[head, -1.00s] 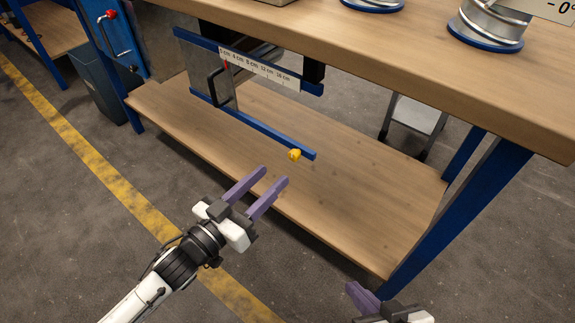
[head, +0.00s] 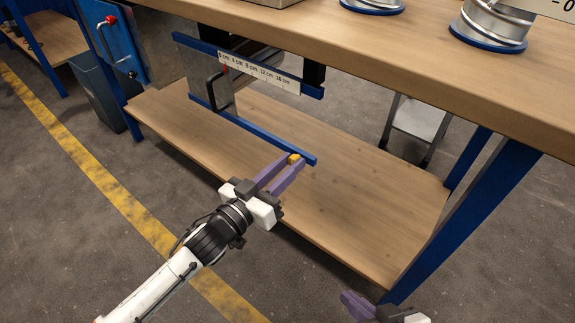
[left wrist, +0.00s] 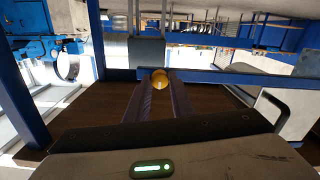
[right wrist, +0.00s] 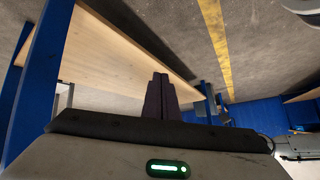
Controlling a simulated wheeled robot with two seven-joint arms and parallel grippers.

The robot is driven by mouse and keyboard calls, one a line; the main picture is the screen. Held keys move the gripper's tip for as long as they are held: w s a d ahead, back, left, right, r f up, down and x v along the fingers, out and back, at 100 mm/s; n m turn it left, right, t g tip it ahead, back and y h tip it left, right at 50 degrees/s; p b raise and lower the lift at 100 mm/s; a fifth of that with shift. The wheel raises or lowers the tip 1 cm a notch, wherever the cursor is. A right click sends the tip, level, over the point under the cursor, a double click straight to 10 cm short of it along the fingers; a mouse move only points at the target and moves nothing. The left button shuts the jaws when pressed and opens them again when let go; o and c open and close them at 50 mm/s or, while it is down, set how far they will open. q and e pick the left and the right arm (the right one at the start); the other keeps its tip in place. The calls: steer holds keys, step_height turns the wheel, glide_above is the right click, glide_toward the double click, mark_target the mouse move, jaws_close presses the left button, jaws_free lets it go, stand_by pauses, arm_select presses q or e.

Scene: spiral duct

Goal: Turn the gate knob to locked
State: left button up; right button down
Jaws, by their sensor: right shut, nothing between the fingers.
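In the left wrist view the knob (left wrist: 160,79) shows between the fingertips, touching both as far as I can see. The grey gate plate (head: 196,75) with a black handle (head: 212,91) stands at the left of the rails. My right gripper (head: 350,300) is low at the bottom edge, shut and empty, away from the gate; its fingers meet in the right wrist view (right wrist: 160,80).
A centimetre scale (head: 258,72) with a red pointer is on the upper rail. A blue table leg (head: 465,215) stands at right, with a grey step stool (head: 418,118) behind.

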arm_select(q)
jaws_close()
